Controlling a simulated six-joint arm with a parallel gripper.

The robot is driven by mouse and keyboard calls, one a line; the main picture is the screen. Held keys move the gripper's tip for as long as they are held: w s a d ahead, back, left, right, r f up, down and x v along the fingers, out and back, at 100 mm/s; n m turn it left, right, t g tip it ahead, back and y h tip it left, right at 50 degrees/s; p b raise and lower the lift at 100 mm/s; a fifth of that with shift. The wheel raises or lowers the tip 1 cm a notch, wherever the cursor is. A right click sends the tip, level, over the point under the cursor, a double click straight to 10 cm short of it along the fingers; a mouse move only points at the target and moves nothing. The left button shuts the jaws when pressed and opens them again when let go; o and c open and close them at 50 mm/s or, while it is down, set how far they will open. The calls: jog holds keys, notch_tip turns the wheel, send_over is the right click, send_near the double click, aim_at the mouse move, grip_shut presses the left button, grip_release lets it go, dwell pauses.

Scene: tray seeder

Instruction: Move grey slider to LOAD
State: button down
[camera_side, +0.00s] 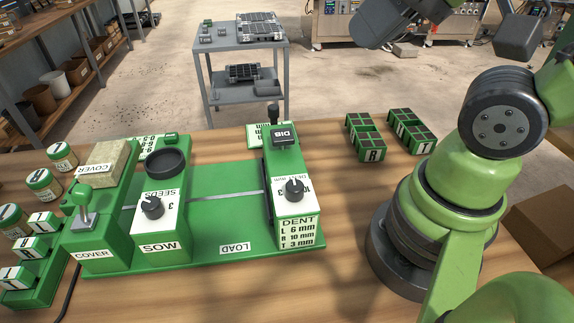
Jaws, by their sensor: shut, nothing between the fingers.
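The green seeder base (190,240) lies on the wooden table. Its LOAD label (235,248) is at the front edge, between the SOW station (160,224) and the DENT station (296,204). A thin grey strip (225,196) crosses the base between these stations, behind the label. I cannot tell whether this strip is the grey slider or a track, and no other grey slider stands out. My arm rises at the right and leaves the frame at the top. My gripper's fingers are not in view.
The COVER station (95,253) with a green lever stands at the left, near several jars and small labelled blocks. Green cell trays (372,155) marked R and T sit behind my base. A grey cart (240,50) stands beyond the table. The table front is clear.

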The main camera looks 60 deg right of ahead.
jog(key=c, duration=1.6)
grip_release()
jog(key=o, duration=0.4)
jog(key=shift+w+r, duration=0.1)
jog(key=shift+w, duration=0.25)
jog(key=o, duration=0.3)
jog(key=w+d+m+g, duration=0.1)
jog(key=w+m+g, duration=0.1)
jog(key=w, duration=0.4)
jog(key=shift+d+r+m+h, duration=0.3)
jog(key=shift+d+m+h, duration=0.1)
jog(key=shift+m, duration=0.5)
jog(key=m+g+h, duration=0.1)
jog(key=m+g, duration=0.4)
jog(key=m, duration=0.5)
send_over(273, 106)
notch_tip(273, 106, down, 13)
jog(key=shift+r, duration=0.1)
notch_tip(273, 106, down, 10)
